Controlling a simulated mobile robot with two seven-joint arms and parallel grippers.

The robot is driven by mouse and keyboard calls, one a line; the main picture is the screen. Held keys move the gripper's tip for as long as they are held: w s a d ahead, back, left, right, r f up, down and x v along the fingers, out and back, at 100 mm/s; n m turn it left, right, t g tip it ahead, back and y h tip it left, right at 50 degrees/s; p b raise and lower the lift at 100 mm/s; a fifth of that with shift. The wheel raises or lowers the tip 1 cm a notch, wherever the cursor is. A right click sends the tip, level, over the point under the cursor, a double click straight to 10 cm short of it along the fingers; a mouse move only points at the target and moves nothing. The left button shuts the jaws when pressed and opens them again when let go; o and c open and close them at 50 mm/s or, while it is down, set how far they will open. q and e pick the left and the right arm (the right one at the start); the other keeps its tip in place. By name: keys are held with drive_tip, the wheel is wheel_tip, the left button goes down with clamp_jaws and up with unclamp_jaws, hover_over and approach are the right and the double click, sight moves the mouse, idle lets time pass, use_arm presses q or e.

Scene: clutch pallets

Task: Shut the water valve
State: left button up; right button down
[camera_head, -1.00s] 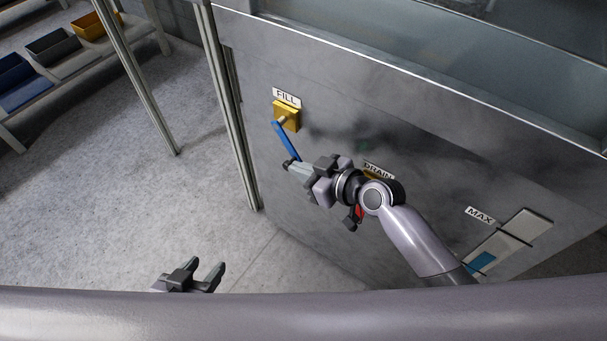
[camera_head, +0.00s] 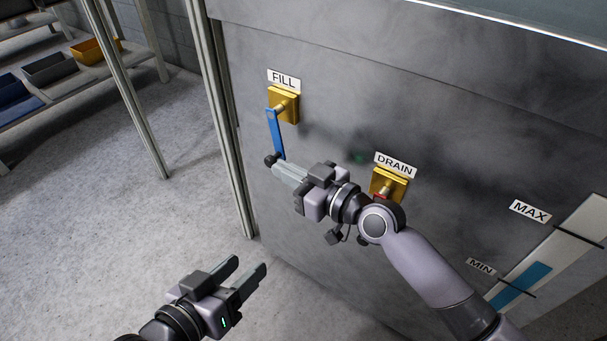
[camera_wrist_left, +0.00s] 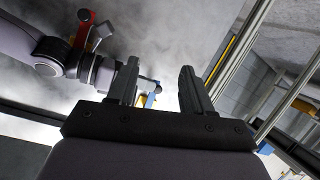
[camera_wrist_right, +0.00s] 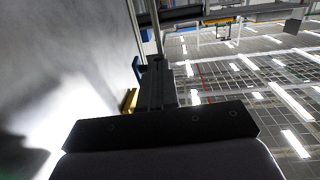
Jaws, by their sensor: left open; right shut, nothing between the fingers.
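The FILL valve (camera_head: 283,105) is a yellow block on the grey tank wall. Its blue lever (camera_head: 276,135) hangs nearly straight down, with a dark knob at its lower end. My right gripper (camera_head: 276,168) is shut and empty, its fingertips at the lever's lower end; I cannot tell whether they touch. The lever's end also shows in the left wrist view (camera_wrist_left: 150,101), beyond my left gripper. My left gripper (camera_head: 251,264) is open and empty, below and left of the right one. The DRAIN valve (camera_head: 389,183) is yellow with a red lever, partly hidden by my right arm.
A level gauge (camera_head: 560,255) with MAX and MIN labels is at the wall's right. A metal post (camera_head: 222,110) stands at the tank's left edge. Grey and yellow bins sit on a rack (camera_head: 90,85) at upper left. The floor left of the tank is clear.

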use_arm(q)
drive_tip(key=shift+d+f+b, duration=0.1)
drive_tip(key=shift+d+b, duration=0.15)
drive_tip(key=shift+b, duration=0.25)
use_arm(e)
drive_tip(key=shift+w+a+f, duration=0.35)
drive_tip(key=shift+a+f, duration=0.05)
drive_tip(key=shift+a, duration=0.2)
use_arm(q)
drive_tip(key=shift+a, duration=0.15)
